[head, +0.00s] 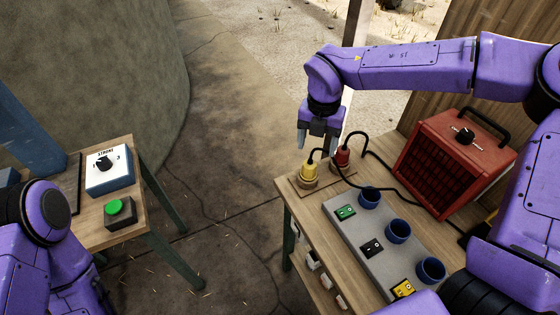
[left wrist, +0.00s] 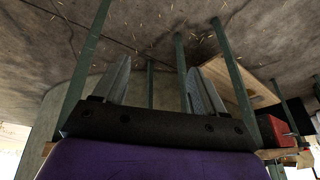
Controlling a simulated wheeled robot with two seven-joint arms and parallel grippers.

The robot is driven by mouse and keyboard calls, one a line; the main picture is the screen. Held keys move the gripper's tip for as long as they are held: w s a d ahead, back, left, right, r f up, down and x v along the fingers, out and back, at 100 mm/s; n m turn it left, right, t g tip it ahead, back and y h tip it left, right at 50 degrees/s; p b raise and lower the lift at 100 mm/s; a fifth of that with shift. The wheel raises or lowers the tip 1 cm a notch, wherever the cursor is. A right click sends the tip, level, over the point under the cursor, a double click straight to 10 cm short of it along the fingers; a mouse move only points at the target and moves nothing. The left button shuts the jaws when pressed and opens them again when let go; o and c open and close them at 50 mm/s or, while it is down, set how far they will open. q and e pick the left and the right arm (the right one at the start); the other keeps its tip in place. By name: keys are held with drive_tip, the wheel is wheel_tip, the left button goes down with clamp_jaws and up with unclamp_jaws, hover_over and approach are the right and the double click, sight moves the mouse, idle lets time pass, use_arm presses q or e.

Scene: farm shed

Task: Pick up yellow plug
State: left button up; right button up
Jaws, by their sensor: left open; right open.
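The yellow plug (head: 309,172) stands upright on a small wooden board (head: 318,186) at the far left corner of the right table, with a black cord rising from its top. A red plug (head: 342,156) stands just right of it, also with a black cord. My right gripper (head: 318,148) points down above and close to the two plugs, open, with nothing seen between its fingers. I cannot tell whether its fingers touch a cord. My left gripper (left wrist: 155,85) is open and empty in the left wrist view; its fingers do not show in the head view.
A grey panel (head: 350,228) with blue sockets (head: 397,231) and green, black and yellow switches lies on the right table. A red heater (head: 450,160) stands behind it. The left table (head: 135,170) holds a dial box (head: 108,175) and a green button (head: 119,210).

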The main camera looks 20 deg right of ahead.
sight(310, 160)
use_arm(q)
drive_tip(key=o, duration=0.4)
drive_tip(key=shift+w, duration=0.1)
use_arm(e)
drive_tip(key=shift+w+a+f, duration=0.1)
drive_tip(key=shift+w+a, duration=0.1)
drive_tip(key=shift+w, duration=0.15)
drive_tip(key=f+p, duration=0.1)
drive_tip(key=f, duration=0.2)
drive_tip(key=f+p, duration=0.1)
drive_tip(key=f, duration=0.3)
drive_tip(key=w+f+p, duration=0.1)
drive_tip(key=f, duration=0.2)
drive_tip(key=shift+f, duration=0.15)
use_arm(q)
wheel_tip(310, 160, up, 4)
drive_tip(key=shift+f, duration=0.2)
use_arm(e)
drive_tip(key=c, duration=1.2)
